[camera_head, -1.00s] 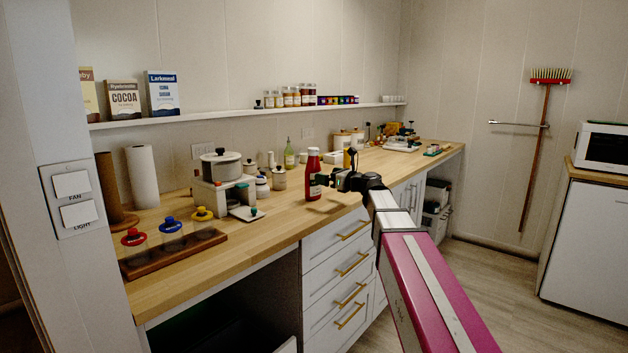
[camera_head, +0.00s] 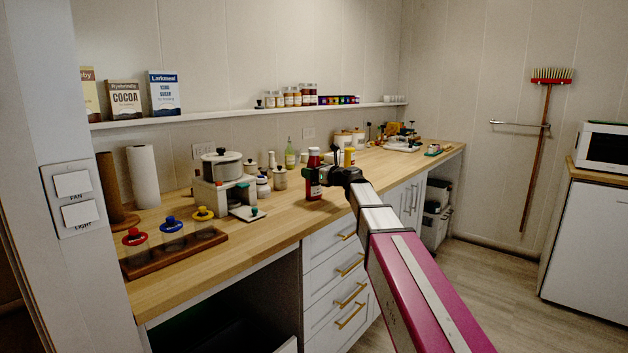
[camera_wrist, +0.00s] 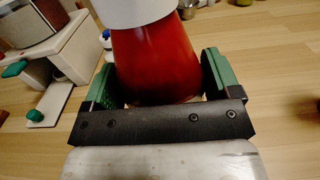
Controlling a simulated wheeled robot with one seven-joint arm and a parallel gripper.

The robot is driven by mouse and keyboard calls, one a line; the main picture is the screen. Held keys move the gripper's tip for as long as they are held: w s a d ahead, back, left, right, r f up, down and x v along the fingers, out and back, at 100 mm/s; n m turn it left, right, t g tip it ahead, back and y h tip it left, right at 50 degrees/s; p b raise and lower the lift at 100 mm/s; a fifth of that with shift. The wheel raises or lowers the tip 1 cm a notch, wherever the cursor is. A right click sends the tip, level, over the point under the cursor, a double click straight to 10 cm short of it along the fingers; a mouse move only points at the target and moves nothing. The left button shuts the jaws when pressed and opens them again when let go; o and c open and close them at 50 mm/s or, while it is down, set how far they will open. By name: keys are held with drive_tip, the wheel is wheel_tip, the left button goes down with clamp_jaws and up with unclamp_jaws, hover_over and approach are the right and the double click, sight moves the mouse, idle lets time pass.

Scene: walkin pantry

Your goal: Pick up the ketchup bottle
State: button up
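The ketchup bottle (camera_head: 313,161) is red with a pale label and stands upright on the wooden counter near its front edge. My gripper (camera_head: 319,176) is at the bottle's height and reaches it from the right. In the wrist view the red bottle (camera_wrist: 157,62) fills the space between the two green finger pads of my gripper (camera_wrist: 162,80), with a white part at the top of the picture. The fingers are wide apart, one on each side of the bottle. The gap at the right pad looks very small; firm contact is not clear.
A white appliance with a pot (camera_head: 222,168) stands left of the bottle, with small jars (camera_head: 280,178) nearby. A wooden rack with coloured knobs (camera_head: 172,250) lies at the front left. The counter (camera_head: 280,222) before the bottle is clear.

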sight(318, 162)
drive_tip(key=c, duration=0.6)
drive_tip(key=shift+o, duration=0.2)
wheel_tip(318, 162, up, 4)
drive_tip(key=shift+f, duration=0.15)
drive_tip(key=s+a+r, duration=0.7)
drive_tip(key=s, duration=0.1)
wheel_tip(318, 162, up, 12)
drive_tip(key=a, duration=0.1)
drive_tip(key=shift+s+r, duration=0.15)
drive_tip(key=shift+s, duration=0.1)
idle(0.6)
